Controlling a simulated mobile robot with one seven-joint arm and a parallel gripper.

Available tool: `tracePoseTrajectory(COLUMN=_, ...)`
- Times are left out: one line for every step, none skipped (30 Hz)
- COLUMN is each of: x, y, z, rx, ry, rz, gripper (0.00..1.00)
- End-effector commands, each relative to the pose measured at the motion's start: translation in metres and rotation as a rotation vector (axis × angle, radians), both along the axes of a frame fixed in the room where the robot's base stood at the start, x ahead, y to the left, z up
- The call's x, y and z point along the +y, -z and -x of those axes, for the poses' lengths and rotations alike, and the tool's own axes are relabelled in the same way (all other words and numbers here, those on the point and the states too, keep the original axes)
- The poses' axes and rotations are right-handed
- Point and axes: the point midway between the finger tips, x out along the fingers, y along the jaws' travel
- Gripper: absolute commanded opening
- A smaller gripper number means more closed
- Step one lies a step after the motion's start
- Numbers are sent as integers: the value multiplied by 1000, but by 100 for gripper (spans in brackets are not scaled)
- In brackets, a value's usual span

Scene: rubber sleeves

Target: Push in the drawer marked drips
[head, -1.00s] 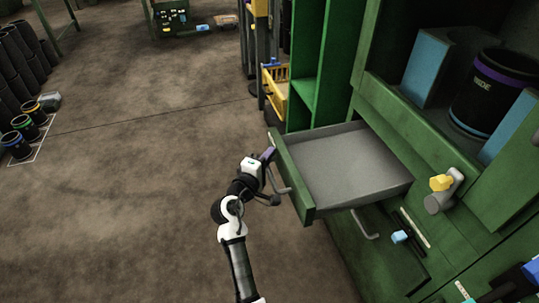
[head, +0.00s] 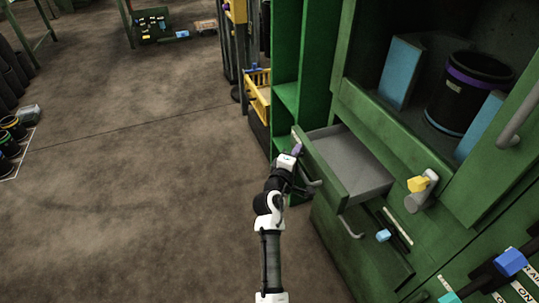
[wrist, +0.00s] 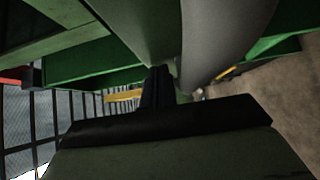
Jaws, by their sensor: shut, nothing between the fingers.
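The drawer (head: 350,172) is green with a grey inside, looks empty, and stands partly out of the green cabinet. Its marking cannot be read from here. My gripper (head: 296,154) is shut and empty, at the outer face of the drawer front near its far end, by the grey handle (head: 314,184). In the wrist view the shut fingers (wrist: 157,88) point at a green surface close ahead, with a large grey curved bar beside them, likely the handle. Whether the fingertips touch the drawer front cannot be told for sure.
Above the drawer is an open compartment with a dark bin (head: 466,92) and blue panels. A yellow-tipped grey lever (head: 420,190) sticks out right of the drawer. A second handle (head: 350,226) is below. A yellow basket (head: 258,84) stands behind.

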Motion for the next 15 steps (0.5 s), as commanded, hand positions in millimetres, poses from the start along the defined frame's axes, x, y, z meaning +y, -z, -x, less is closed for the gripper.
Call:
tracePoseTrajectory(x=-21, y=-5, z=-5, rx=1, ry=8, rz=0, gripper=0)
tracePoseTrajectory(x=-30, y=-6, z=-9, rx=1, ry=7, rz=2, gripper=0)
tracePoseTrajectory(x=-42, y=-5, z=-13, rx=2, ry=7, rz=1, gripper=0)
tracePoseTrajectory(x=-52, y=-5, z=-15, rx=1, ry=7, rz=0, gripper=0)
tracePoseTrajectory(x=-60, y=-6, z=-18, rx=1, ry=6, rz=2, gripper=0)
tracePoseTrajectory(x=-71, y=-5, z=-22, rx=0, ry=6, rz=1, gripper=0)
tracePoseTrajectory(x=-79, y=-5, z=-25, rx=1, ry=6, rz=0, gripper=0)
tracePoseTrajectory(x=-87, y=-6, z=-27, rx=0, ry=5, rz=0, gripper=0)
tracePoseTrajectory(x=-96, y=-5, z=-30, rx=1, ry=5, rz=0, gripper=0)
tracePoseTrajectory(x=-103, y=-5, z=-33, rx=0, ry=4, rz=1, gripper=0)
tracePoseTrajectory(x=-110, y=-5, z=-35, rx=0, ry=5, rz=1, gripper=0)
tracePoseTrajectory(x=-117, y=-4, z=-37, rx=0, ry=4, rz=0, gripper=0)
tracePoseTrajectory(x=-122, y=-4, z=-39, rx=1, ry=4, rz=0, gripper=0)
tracePoseTrajectory(x=-127, y=-4, z=-41, rx=1, ry=4, rz=2, gripper=0)
tracePoseTrajectory(x=-133, y=-3, z=-42, rx=1, ry=4, rz=0, gripper=0)
